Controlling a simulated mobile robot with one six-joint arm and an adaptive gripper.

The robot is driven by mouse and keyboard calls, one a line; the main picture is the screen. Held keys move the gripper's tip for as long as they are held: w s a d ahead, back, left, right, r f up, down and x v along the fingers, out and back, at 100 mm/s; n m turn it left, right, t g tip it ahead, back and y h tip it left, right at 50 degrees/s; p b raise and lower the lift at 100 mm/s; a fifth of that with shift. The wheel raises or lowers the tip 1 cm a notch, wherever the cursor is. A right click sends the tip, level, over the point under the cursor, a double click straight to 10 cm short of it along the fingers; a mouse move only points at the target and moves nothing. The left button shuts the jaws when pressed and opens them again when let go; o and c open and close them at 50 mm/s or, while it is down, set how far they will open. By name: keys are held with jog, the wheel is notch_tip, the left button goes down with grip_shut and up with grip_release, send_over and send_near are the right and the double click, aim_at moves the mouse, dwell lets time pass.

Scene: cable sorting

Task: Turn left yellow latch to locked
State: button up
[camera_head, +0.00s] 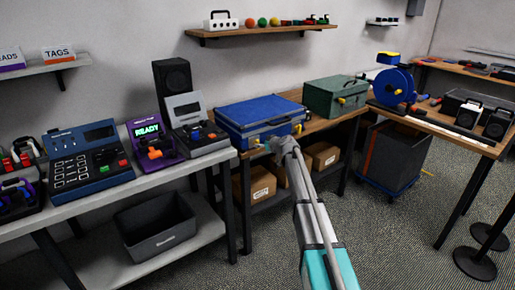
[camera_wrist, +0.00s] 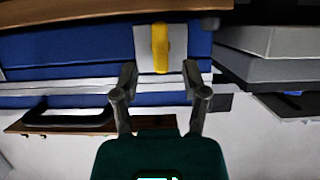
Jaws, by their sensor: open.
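The blue case (camera_head: 262,112) lies closed on the wooden bench, with yellow latches on its front. The left yellow latch (camera_head: 257,141) is small and partly hard to make out beside my gripper (camera_head: 277,143). In the wrist view, which is upside down, the left latch (camera_wrist: 160,47) is an upright yellow bar on a pale plate on the blue case (camera_wrist: 75,55). My gripper (camera_wrist: 159,72) is open and empty, its two fingers apart on either side of the latch's line. The fingertips appear just short of the latch. The right yellow latch (camera_head: 298,129) is right of my gripper.
A grey device (camera_head: 193,125) stands close left of the case, and a green box (camera_head: 336,92) stands to its right. The wooden bench edge (camera_head: 325,123) runs below the case. Cardboard boxes (camera_head: 262,185) sit on the shelf under it.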

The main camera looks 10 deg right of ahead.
aim_at(257, 149)
jog(key=shift+b+x, duration=0.6)
jog(key=shift+x, duration=1.5)
grip_shut()
